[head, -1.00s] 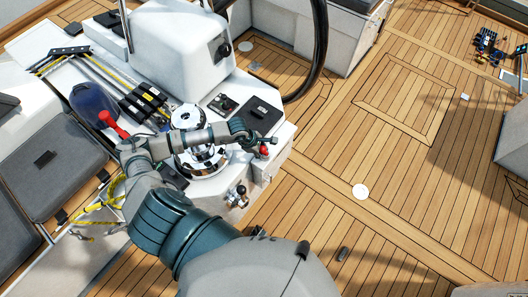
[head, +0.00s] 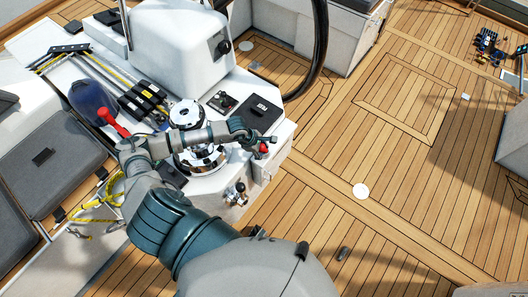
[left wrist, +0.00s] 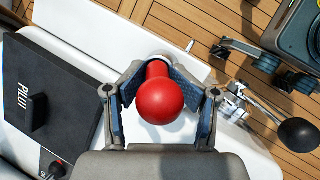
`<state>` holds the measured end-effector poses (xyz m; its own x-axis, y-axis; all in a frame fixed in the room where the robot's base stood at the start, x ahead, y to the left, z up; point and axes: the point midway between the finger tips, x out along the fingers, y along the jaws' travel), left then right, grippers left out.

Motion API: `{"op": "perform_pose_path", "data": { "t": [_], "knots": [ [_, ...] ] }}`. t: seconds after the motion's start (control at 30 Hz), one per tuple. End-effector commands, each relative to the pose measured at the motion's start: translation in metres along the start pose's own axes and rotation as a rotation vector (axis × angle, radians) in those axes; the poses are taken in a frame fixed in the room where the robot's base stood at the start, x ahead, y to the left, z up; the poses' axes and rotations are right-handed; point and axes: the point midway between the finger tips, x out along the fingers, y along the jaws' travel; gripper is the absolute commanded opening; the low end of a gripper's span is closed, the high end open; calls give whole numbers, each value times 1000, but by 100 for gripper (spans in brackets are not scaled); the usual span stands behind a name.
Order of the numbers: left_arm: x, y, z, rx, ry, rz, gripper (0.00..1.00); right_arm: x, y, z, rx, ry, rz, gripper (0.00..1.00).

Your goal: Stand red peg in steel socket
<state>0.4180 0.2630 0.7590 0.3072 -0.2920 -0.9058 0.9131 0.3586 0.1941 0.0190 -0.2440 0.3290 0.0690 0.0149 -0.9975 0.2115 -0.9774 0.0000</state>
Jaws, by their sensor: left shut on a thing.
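My right gripper is not in view.
A chrome winch (head: 186,113) stands on the console behind my left forearm. A black-knobbed lever (left wrist: 297,134) is right of the gripper in the wrist view, and a black box (left wrist: 45,105) is left. The teak deck (head: 330,200) is largely clear.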

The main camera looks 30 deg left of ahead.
Motion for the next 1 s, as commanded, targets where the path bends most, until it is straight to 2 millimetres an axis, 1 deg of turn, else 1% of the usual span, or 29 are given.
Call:
{"op": "perform_pose_path", "data": {
  "t": [0.03,0.33,0.37,0.4,0.5,0.77,0.8,1.0],
  "knots": [
    [14,-10,-23,-12,48,-25,0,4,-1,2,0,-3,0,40],
    [12,-8,-26,-14,47,-23,0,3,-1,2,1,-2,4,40],
    [12,-8,-27,-14,47,-23,63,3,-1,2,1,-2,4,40],
    [11,-8,-27,-14,47,-23,73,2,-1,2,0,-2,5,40],
    [10,-8,-27,-16,42,-22,96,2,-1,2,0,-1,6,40],
    [8,-7,-27,-18,32,-18,96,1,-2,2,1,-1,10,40],
    [8,-7,-27,-18,32,-18,100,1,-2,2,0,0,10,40],
    [7,-6,-28,-19,30,-15,100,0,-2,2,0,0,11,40]
  ]
}}
